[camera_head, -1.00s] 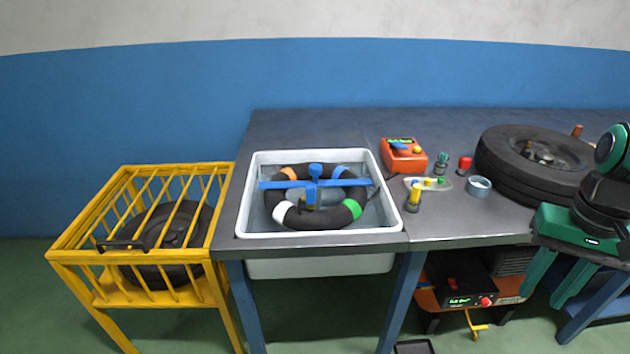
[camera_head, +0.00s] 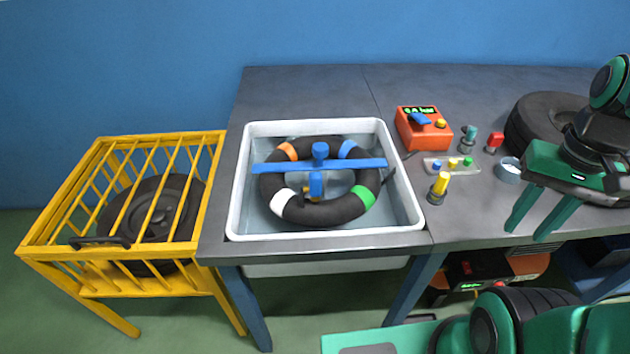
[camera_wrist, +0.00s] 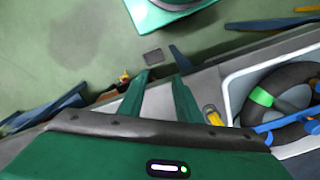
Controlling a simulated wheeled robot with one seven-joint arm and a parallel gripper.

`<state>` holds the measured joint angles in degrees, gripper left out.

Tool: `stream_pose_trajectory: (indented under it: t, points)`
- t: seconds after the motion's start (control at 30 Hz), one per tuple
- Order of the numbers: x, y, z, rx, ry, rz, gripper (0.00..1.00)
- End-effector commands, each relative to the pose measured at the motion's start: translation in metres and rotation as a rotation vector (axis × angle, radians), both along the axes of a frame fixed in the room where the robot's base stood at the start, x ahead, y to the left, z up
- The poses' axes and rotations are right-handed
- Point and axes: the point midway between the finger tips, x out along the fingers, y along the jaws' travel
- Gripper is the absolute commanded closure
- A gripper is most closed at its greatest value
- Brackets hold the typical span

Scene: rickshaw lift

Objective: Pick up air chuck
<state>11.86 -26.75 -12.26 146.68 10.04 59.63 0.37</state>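I cannot tell for sure which piece is the air chuck. A yellow-topped piece with a dark base (camera_head: 438,188) stands on the bench just right of the white tub; a yellow piece also shows in the wrist view (camera_wrist: 213,115). An orange box with a display (camera_head: 423,129) has a blue piece (camera_head: 420,118) on top. My gripper (camera_head: 526,233) is open and empty, above the bench's front edge at right, apart from these pieces. Its two green fingers also show spread in the wrist view (camera_wrist: 162,78).
The white tub (camera_head: 236,190) holds a black tube (camera_head: 338,211) under a blue bar (camera_head: 270,168). A clear tray (camera_head: 435,164), a grey ring (camera_head: 509,170) and a tyre (camera_head: 545,112) sit to the right. A yellow cage (camera_head: 75,228) stands left. The back of the bench is clear.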

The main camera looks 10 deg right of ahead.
Motion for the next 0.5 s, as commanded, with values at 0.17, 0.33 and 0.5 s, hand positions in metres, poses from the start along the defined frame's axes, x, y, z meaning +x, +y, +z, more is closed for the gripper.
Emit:
stream_pose_trajectory:
  t: [0.17, 0.33, 0.5]
  points:
    - [-0.002, 0.003, 0.009, -0.005, -0.014, 0.064, 0.56]
    - [0.056, 0.032, 0.026, -0.026, -0.007, 0.414, 0.56]
    - [0.137, 0.114, 0.045, -0.037, -0.001, 1.001, 0.56]
